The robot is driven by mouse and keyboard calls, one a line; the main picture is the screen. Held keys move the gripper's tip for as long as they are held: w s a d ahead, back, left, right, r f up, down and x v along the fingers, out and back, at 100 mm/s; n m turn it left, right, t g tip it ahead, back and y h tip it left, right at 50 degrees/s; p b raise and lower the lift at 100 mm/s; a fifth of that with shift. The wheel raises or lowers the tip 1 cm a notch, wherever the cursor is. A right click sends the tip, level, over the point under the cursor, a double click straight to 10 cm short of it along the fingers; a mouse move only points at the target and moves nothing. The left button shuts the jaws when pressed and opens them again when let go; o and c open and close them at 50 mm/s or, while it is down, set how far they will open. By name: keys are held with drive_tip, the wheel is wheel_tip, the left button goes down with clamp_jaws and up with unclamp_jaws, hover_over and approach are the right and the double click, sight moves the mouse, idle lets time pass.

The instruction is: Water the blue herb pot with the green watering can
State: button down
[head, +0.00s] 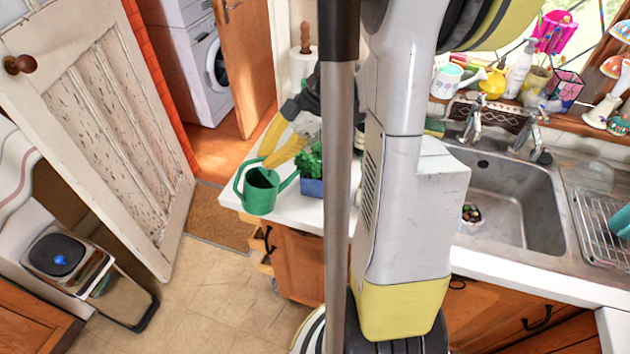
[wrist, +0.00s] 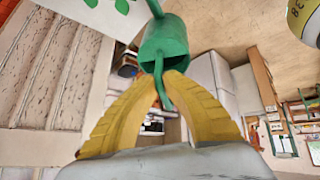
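The green watering can (head: 260,192) is at the left end of the white counter, roughly upright, with its spout reaching right toward the blue pot. My gripper (head: 272,153) has its yellow fingers at the can. In the wrist view, the fingers (wrist: 166,80) close around the handle of the green can (wrist: 165,42). The blue herb pot (head: 312,188) stands on the counter just right of the spout, with leafy green herbs on top. My arm hides the pot's right side. I cannot tell whether the spout tip is over the pot or beside it.
The white counter (head: 231,196) ends just left of the can. The steel sink (head: 510,205) and dish rack (head: 605,225) lie to the right. The sill behind holds several ornaments and pots. A panelled door (head: 100,130) stands at left; the tiled floor (head: 215,290) is clear.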

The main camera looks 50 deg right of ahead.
drive_tip(key=shift+a+f+h, duration=0.4)
drive_tip(key=shift+f+h, duration=0.2)
drive_tip(key=shift+r, duration=0.1)
wheel_tip(320, 180, up, 6)
drive_tip(key=p, duration=0.4)
drive_tip(key=shift+w+a+f+g+h, duration=0.1)
drive_tip(key=shift+a+f+g+h, duration=0.15)
drive_tip(key=shift+f+h, duration=0.4)
drive_tip(key=shift+w+a+f+g+h, duration=0.2)
drive_tip(key=shift+f+h, duration=0.25)
drive_tip(key=shift+f, duration=0.4)
drive_tip(key=shift+s, duration=0.15)
